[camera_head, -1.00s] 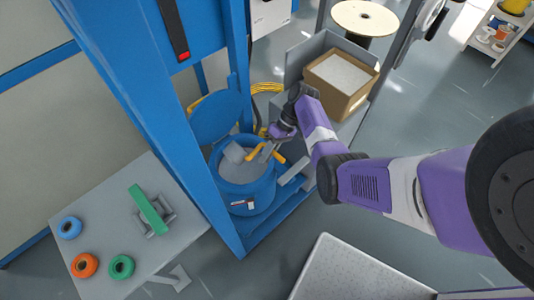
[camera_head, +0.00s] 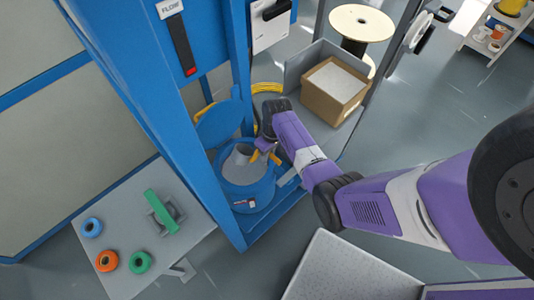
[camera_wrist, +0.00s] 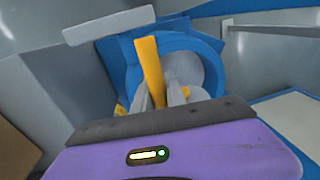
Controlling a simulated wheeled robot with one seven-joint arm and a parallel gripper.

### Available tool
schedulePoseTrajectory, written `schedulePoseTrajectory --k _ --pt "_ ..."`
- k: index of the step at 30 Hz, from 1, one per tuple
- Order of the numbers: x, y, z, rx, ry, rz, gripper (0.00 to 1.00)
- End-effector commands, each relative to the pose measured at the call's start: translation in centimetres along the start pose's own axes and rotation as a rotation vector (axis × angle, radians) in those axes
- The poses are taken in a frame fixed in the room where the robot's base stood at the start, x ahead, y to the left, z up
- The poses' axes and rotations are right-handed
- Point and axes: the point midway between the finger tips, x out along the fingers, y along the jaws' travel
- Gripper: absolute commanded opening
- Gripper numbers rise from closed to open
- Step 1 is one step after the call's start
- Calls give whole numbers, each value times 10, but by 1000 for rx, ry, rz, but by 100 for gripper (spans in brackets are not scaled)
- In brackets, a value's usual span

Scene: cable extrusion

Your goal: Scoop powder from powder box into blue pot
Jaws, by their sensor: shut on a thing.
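The blue pot (camera_head: 262,192) stands open inside the blue frame, with its round lid (camera_head: 218,122) raised behind it. Grey material (camera_head: 244,174) shows inside the pot. A grey scoop (camera_head: 239,154) is over the pot's mouth, steeply tilted. Its yellow handle (camera_wrist: 148,65) shows in the wrist view. My gripper (camera_wrist: 175,96) is shut on the scoop, at the pot's right side; my wrist partly hides it in the head view. The powder box (camera_head: 322,102), an open cardboard box, holds pale powder (camera_head: 337,80) at the back right. The scoop's contents cannot be made out.
Blue frame posts (camera_head: 180,150) stand close to the left of the pot. A grey table (camera_head: 120,215) with coloured rolls and a green-topped tool is at left. A yellow hose (camera_head: 262,90) lies behind. A cable spool (camera_head: 361,25) stands beyond the powder box.

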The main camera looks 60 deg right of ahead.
Motion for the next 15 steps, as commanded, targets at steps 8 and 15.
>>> schedulePoseTrajectory --k 8,15 --pt "-16 -5 0 -16 -1 268 0" --pt "-25 -6 -2 -23 4 525 0"
